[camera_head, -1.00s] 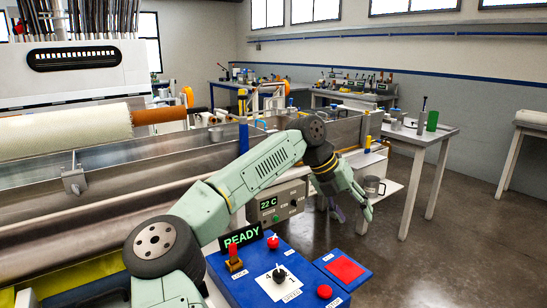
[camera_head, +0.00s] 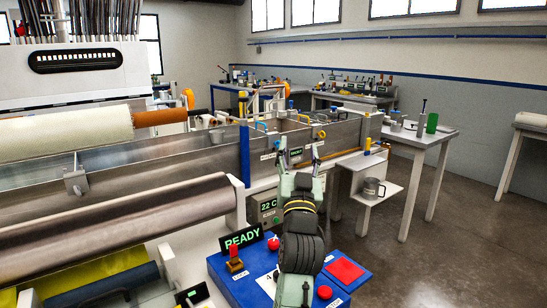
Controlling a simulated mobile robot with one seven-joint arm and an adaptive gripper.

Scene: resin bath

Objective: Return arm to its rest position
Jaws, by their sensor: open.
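My arm is folded in close at the bottom middle, over the blue control panel (camera_head: 225,285). My gripper (camera_head: 300,157) points up and away, with its two fingers apart and nothing between them. It appears in front of the resin bath's end wall. The arm hides part of the panel, including much of its white dial plate. A green "READY" display (camera_head: 242,238) stands at the panel's back edge.
The long metal resin bath (camera_head: 345,135) and rollers (camera_head: 130,215) fill the left and middle. A metal mug (camera_head: 373,188) stands on a low white shelf at its end. A side table (camera_head: 425,141) holds a green cup (camera_head: 432,123). Floor at right is clear.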

